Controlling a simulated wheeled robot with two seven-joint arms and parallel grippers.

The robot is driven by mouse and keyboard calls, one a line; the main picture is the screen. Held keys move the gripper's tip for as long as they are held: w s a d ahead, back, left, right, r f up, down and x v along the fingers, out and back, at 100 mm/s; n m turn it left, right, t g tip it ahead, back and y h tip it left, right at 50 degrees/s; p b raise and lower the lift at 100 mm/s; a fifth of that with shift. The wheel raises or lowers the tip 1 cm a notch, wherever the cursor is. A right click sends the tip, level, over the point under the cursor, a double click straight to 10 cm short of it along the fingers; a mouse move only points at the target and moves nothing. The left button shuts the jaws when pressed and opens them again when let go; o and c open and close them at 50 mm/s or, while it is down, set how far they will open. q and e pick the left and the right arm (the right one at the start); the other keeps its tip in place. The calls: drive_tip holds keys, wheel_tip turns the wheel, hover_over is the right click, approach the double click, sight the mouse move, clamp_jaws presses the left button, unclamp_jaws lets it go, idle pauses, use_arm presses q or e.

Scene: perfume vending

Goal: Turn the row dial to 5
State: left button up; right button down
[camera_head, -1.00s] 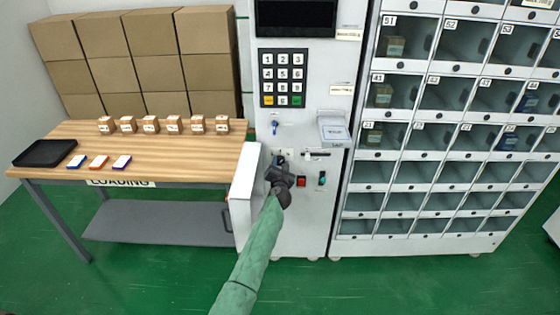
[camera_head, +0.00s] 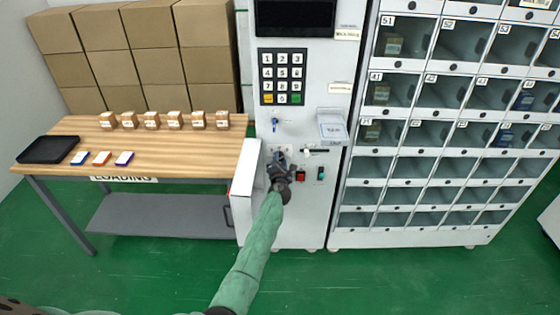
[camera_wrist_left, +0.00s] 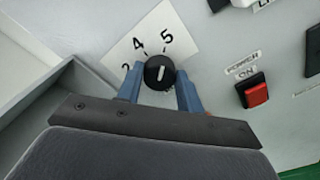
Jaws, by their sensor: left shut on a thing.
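The row dial (camera_wrist_left: 157,75) is a round black knob with a white pointer line, on a white scale plate (camera_wrist_left: 125,55) on the machine front. The figures 4 and 5 show above it, with another figure partly hidden at left. The pointer line stands nearly upright, leaning slightly right, toward the 5. My left gripper (camera_wrist_left: 160,92) has its blue fingers either side of the dial, shut on it. In the head view my left gripper (camera_head: 279,163) is at the machine front and mostly hides the dial. My right gripper is not in view.
A red power button (camera_wrist_left: 257,94) is right of the dial. An open white door (camera_head: 243,200) stands close on the left of my left arm. A keypad (camera_head: 283,78) is above. A wooden table (camera_head: 200,150) with small boxes is at left, shelved compartments (camera_head: 405,167) at right.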

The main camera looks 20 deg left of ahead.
use_arm(q)
drive_tip(key=o, duration=1)
drive_tip(key=shift+c, duration=0.2)
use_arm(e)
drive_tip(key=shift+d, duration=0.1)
use_arm(q)
drive_tip(key=shift+s+d, duration=0.3)
drive_tip(key=shift+s, duration=0.35)
drive_tip(key=v, duration=0.6)
drive_tip(key=shift+s, duration=0.2)
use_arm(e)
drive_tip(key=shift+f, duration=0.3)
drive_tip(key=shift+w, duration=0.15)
